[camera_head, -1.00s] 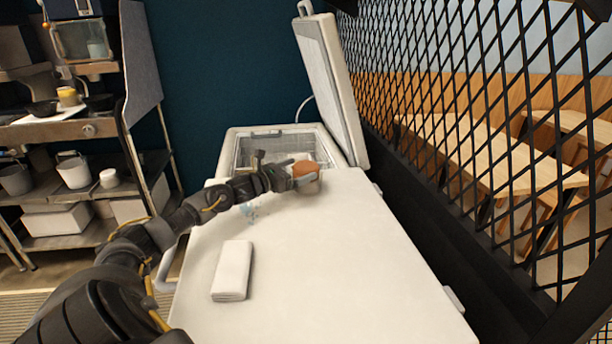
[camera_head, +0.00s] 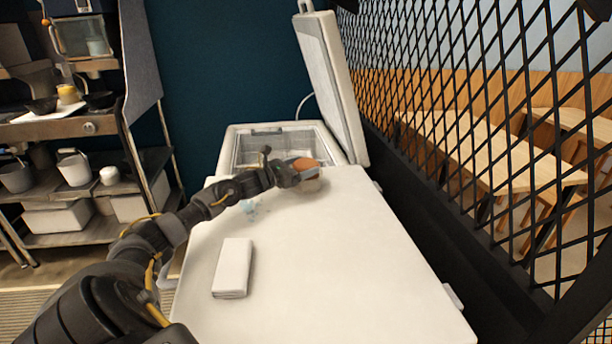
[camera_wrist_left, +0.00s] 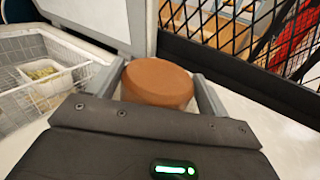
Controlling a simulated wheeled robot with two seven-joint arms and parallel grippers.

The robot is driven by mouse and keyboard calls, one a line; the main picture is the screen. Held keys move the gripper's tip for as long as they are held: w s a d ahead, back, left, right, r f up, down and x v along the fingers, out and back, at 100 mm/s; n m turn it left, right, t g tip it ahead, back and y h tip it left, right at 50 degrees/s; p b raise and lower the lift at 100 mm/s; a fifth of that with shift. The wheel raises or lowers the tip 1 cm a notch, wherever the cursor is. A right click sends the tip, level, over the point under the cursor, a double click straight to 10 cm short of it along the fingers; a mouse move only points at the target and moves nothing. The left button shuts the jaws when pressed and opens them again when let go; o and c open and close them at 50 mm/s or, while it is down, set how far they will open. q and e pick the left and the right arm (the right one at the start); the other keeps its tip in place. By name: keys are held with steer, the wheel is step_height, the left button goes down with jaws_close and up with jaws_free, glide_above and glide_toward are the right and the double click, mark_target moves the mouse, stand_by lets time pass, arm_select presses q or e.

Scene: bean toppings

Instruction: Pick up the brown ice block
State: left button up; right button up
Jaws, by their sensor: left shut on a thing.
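The brown ice block (camera_head: 306,164) is a round, reddish-brown disc near the far edge of the white freezer top (camera_head: 330,250). My left gripper (camera_head: 308,170) reaches it from the left and is shut on it. In the left wrist view the brown ice block (camera_wrist_left: 158,82) sits between the two grey fingers of my left gripper (camera_wrist_left: 158,90). The head view does not show clearly whether the block touches the top beneath it. My right gripper is not in view.
Behind the block is the open freezer compartment (camera_head: 240,150), its lid (camera_head: 335,85) raised; a wire basket (camera_wrist_left: 12,50) shows inside. A folded white cloth (camera_head: 233,268) lies on the top. A black mesh partition (camera_head: 480,150) stands at right, shelves at left.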

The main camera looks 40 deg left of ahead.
arm_select(q)
step_height(320, 180, up, 9)
steer(key=shift+r+b, duration=0.1)
steer(key=shift+b, duration=0.7)
steer(key=shift+r, duration=0.5)
